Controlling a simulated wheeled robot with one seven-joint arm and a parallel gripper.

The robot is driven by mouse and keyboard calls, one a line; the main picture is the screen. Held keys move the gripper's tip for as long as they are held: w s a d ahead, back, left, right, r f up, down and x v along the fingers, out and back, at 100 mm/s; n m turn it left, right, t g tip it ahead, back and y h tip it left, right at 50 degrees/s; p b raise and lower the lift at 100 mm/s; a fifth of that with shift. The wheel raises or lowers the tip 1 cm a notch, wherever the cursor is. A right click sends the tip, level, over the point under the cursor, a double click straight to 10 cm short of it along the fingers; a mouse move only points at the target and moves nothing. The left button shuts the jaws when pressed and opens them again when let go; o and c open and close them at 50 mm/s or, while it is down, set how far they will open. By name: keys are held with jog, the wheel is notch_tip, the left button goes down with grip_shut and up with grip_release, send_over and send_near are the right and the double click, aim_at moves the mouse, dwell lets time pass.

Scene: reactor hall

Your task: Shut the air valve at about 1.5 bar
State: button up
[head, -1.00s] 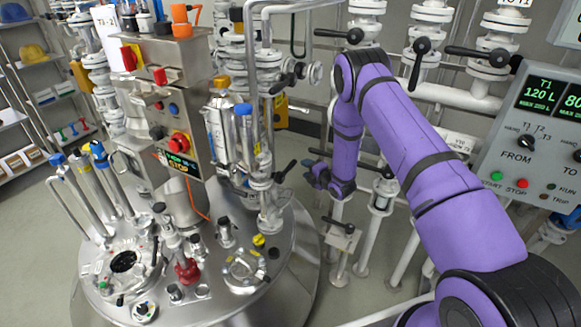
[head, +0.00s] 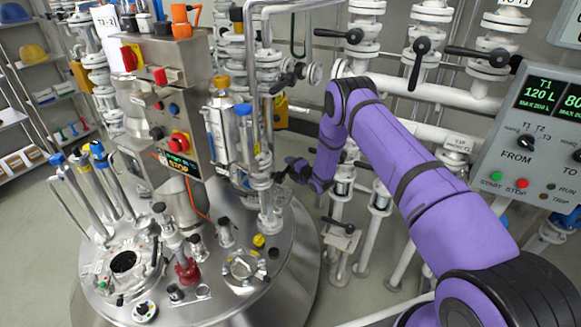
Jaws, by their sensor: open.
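My gripper (head: 298,171) is at the end of my purple arm, just right of the white pipe fittings (head: 262,182) at the vessel's right edge. Its jaws are open, but small and dark in this view. A black valve handle on these fittings lies close to the gripper and is now mostly covered by it; I cannot tell whether they touch. No label marks the air valve clearly, and no bar reading is legible.
The steel vessel lid (head: 215,262) with several fittings is below left. A control box (head: 168,105) with a red stop button stands on it. Black-handled valves (head: 420,45) line the back wall. A pump panel (head: 530,140) is at the right.

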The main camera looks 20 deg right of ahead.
jog(key=shift+w, duration=0.2)
grip_shut()
